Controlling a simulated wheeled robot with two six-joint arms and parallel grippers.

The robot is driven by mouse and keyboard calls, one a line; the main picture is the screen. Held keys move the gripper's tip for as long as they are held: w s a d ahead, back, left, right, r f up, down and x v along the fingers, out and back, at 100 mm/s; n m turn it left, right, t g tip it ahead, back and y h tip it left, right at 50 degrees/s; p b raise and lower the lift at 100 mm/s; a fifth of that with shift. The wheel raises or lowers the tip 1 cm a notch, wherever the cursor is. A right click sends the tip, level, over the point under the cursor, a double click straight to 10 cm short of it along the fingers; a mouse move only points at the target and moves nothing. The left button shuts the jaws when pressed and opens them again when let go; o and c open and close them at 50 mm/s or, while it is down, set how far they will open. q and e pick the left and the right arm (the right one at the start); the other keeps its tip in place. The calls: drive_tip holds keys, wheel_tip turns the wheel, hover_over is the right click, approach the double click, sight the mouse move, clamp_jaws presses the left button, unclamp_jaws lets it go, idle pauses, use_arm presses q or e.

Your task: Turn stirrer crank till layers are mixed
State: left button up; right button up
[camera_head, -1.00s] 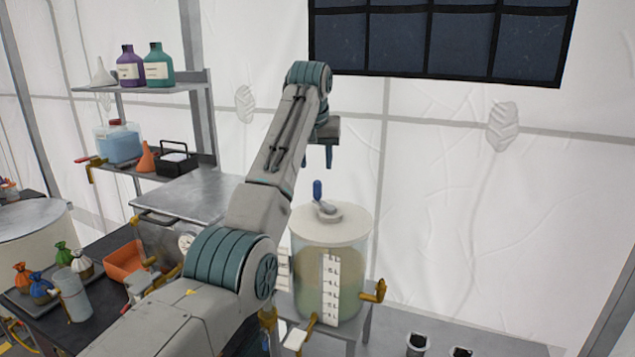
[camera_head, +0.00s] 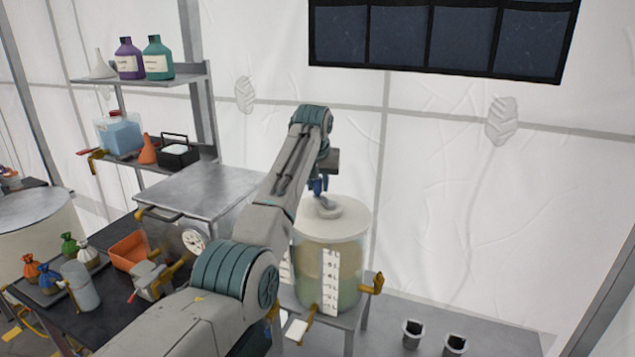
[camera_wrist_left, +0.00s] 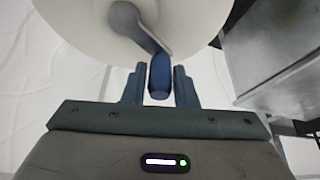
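The stirrer tank (camera_head: 312,262) is a clear cylinder with a pale lid and a white level scale. It holds a tan layer above a greenish one. The grey crank arm (camera_head: 327,208) lies on the lid, with a blue upright handle (camera_wrist_left: 160,75) at its end. My left gripper (camera_head: 318,187) is over the lid, pointing down. My left arm hides the tank's left edge. My right gripper is in neither view.
A brass tap (camera_head: 375,284) sticks out at the tank's right. A metal box (camera_head: 195,190) and shelves with bottles (camera_head: 155,58) stand to the left. A dark bench (camera_head: 95,322) holds small sacks and an orange bin (camera_head: 130,250). Two dark cups (camera_head: 412,334) are at lower right.

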use_arm(q)
clamp_jaws()
